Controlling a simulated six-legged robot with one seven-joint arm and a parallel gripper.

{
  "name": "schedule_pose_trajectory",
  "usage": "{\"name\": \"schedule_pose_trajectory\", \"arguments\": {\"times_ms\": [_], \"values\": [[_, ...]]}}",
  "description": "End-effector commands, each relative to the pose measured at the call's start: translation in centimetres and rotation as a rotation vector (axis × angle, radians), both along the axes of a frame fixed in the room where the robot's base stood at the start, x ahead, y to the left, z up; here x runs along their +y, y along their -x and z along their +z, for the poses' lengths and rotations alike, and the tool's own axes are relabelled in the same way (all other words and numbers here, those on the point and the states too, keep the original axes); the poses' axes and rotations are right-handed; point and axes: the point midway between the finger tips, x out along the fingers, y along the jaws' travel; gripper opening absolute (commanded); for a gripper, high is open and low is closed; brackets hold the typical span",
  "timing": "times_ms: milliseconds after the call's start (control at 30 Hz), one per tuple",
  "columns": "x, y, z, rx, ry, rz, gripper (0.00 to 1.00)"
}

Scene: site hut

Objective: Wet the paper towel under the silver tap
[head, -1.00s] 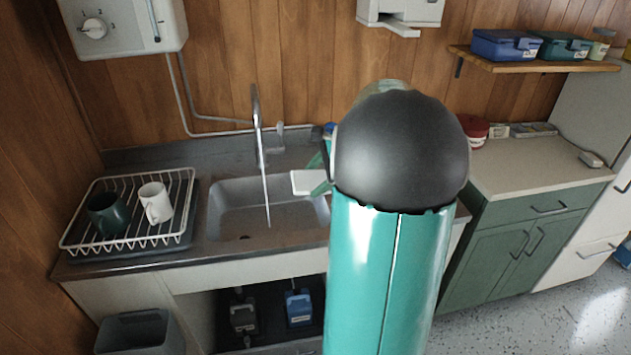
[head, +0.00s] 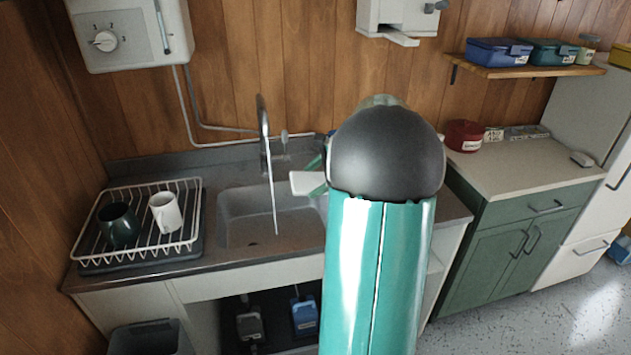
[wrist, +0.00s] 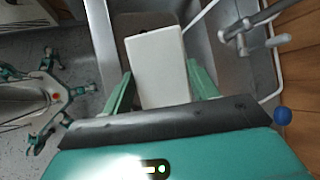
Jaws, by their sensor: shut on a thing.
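The paper towel (wrist: 159,66) is a white folded rectangle between the two green fingers of my gripper (wrist: 160,72), which is shut on it. In the head view the towel (head: 304,183) is over the right part of the sink basin (head: 235,222), and my arm hides most of the gripper. The silver tap (head: 263,125) stands behind the basin and a thin stream of water (head: 271,205) falls from it. The towel appears just right of the stream, apart from it. In the wrist view the tap (wrist: 243,27) is at upper right.
A dish rack (head: 190,215) with a green mug (head: 118,224) and a white mug (head: 165,212) stands left of the sink. A white heater box (head: 130,35) hangs above it. The green cabinet's counter (head: 520,165) is at right. A blue ball-shaped thing (wrist: 283,116) is near my gripper.

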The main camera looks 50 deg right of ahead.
Motion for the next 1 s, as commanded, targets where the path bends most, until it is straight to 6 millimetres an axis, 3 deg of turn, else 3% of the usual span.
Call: {"name": "schedule_pose_trajectory", "arguments": {"times_ms": [1000], "values": [[-0.9, -9.0, -1.8, 0.0, 0.0, 0.002, 0.41]]}}
